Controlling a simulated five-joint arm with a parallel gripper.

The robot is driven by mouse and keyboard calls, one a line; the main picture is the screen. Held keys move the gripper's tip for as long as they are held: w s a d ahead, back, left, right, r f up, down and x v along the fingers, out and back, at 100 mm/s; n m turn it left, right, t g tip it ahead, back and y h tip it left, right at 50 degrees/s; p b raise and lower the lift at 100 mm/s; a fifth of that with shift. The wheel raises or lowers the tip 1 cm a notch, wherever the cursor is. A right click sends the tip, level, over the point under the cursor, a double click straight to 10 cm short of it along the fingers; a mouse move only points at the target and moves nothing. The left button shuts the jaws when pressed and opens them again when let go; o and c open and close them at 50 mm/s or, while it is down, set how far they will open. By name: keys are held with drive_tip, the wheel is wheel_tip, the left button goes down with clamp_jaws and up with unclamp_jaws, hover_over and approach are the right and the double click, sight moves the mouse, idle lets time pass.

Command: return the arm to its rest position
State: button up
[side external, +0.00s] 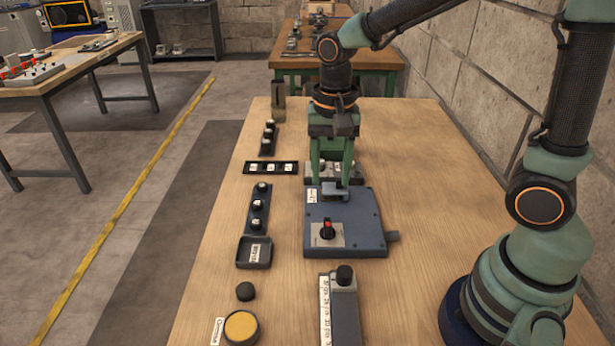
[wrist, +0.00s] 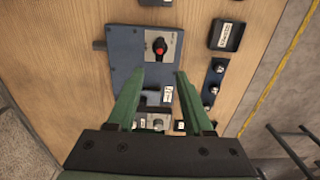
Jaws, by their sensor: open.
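My gripper (side external: 331,182) is at the end of my green and black arm, pointing down over the far end of a blue-grey box (side external: 363,235). In the wrist view, its two green fingers (wrist: 156,82) stand apart, with nothing held between them.
Wooden table (side external: 420,150) carries a row of small black panels with knobs (side external: 258,208), a dark tray (side external: 254,252), a yellow round button (side external: 241,326) and a grey block with a black knob (side external: 343,305). A wall runs along the right. The table's right part is mostly bare.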

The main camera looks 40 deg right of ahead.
drive_tip(key=s+d+r+n+t, duration=0.5)
drive_tip(key=r+n, duration=0.3)
drive_tip(key=n, duration=0.1)
drive_tip(key=shift+d+r+t, duration=0.15)
drive_tip(key=shift+r+t, duration=0.15)
drive_tip(key=shift+r, duration=0.05)
idle(0.4)
